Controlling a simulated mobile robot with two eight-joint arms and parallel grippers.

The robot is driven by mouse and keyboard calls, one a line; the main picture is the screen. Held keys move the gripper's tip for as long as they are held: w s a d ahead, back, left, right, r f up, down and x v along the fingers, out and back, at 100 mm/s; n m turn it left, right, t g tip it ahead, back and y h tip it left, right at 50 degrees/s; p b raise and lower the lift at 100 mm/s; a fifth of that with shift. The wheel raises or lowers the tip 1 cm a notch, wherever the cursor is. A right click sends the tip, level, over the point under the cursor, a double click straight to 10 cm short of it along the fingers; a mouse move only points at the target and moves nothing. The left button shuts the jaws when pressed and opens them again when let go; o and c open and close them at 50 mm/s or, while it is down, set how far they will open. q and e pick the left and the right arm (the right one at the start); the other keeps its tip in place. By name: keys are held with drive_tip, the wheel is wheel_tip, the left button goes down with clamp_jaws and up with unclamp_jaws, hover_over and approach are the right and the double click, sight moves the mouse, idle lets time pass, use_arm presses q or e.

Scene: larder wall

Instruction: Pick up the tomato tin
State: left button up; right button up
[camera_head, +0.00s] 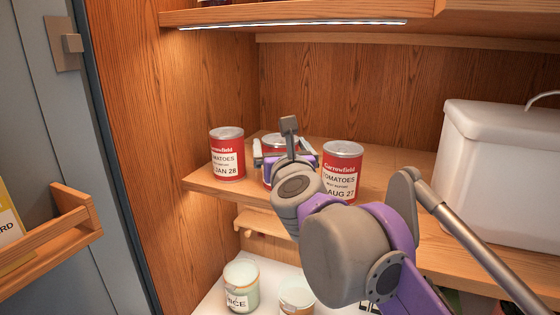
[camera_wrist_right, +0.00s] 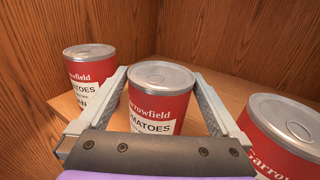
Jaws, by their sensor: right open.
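Three red tomato tins with silver lids stand upright on a wooden shelf. The left tin (camera_head: 227,158) reads JAN 28, and the right tin (camera_head: 342,170) reads AUG 27. The middle tin (camera_head: 279,140) is mostly hidden behind my right gripper (camera_head: 286,153) in the head view. In the right wrist view, the middle tin (camera_wrist_right: 160,98) stands between the open fingers of my right gripper (camera_wrist_right: 161,80), one on each side. I cannot tell whether either finger touches it. The middle tin's date is hidden. My left gripper is not in view.
The wooden shelf (camera_head: 385,185) has tins close on both sides of my gripper. A white lidded container (camera_head: 500,165) stands at right. An upper shelf (camera_head: 300,14) with a light strip hangs above. Below are a rice jar (camera_head: 241,287) and another jar (camera_head: 296,296). A door rack (camera_head: 50,232) is at left.

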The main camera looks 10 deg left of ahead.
drive_tip(key=shift+w+a, duration=0.1)
drive_tip(key=shift+w, duration=0.4)
drive_tip(key=shift+s, duration=0.1)
drive_tip(key=shift+c, duration=0.2)
clamp_jaws()
wheel_tip(320, 180, up, 10)
drive_tip(key=shift+r+p, duration=0.1)
drive_tip(key=shift+p, duration=0.85)
